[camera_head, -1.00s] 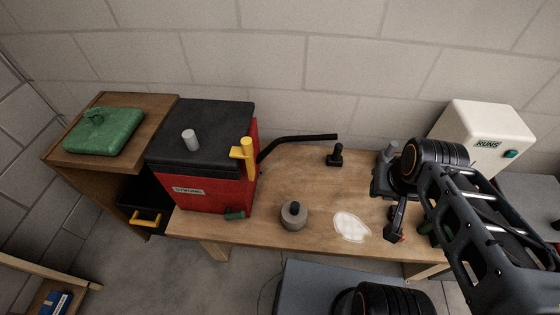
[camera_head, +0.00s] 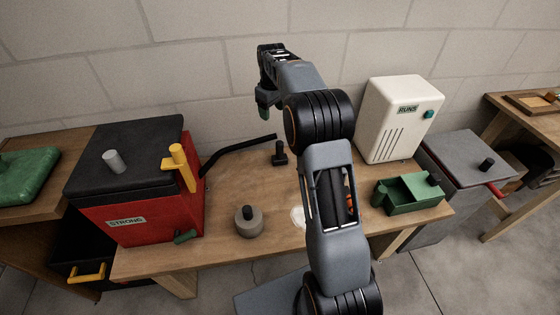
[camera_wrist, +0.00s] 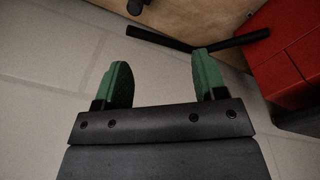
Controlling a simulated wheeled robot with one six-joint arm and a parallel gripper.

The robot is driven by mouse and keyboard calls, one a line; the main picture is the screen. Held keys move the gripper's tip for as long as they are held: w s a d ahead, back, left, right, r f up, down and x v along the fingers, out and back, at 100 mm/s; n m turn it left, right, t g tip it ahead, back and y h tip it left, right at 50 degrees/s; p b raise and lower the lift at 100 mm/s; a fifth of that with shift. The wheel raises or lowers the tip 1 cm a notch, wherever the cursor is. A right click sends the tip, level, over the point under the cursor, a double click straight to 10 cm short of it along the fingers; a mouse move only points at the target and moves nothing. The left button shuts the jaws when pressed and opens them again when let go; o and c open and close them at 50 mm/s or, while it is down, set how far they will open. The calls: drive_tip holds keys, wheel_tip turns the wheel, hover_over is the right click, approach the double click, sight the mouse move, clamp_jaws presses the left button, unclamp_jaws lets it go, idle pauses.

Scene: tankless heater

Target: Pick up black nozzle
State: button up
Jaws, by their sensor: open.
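A small black upright piece, which looks like the black nozzle (camera_head: 280,155), stands on the wooden table near the wall, by the end of a black bent pipe (camera_head: 240,149). In the wrist view a dark piece, likely the same nozzle (camera_wrist: 136,6), is cut off at the top edge, with the pipe (camera_wrist: 160,38) below and right of it. My gripper (camera_head: 264,106) is raised near the wall, above and slightly left of the nozzle in the head view. Its green fingers (camera_wrist: 163,82) are apart with nothing between them.
A red box (camera_head: 150,222) with a black lid and yellow handle stands left. A grey round weight (camera_head: 250,223) sits in front. A white heater (camera_head: 393,122) and green tray (camera_head: 408,196) are at right. The wall (camera_head: 200,50) is close behind.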

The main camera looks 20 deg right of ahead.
drive_tip(key=n+g+b, duration=0.1)
drive_tip(key=n+b, duration=0.1)
hover_over(280, 148)
drive_tip(key=w, duration=0.2)
wheel_tip(280, 148, down, 10)
wheel_tip(280, 148, down, 8)
drive_tip(key=shift+s+f, duration=0.1)
drive_tip(key=shift+f, duration=0.05)
drive_tip(key=shift+s+d+f+b, duration=0.1)
drive_tip(key=shift+d+f+b, duration=0.1)
drive_tip(key=shift+f, duration=1.4)
drive_tip(key=shift+d+f+b, duration=0.1)
drive_tip(key=shift+f+b, duration=0.05)
drive_tip(key=shift+f, duration=1.4)
drive_tip(key=shift+c, duration=0.3)
drive_tip(key=c, duration=0.9)
drive_tip(key=shift+c, duration=0.3)
drive_tip(key=shift+r, duration=0.2)
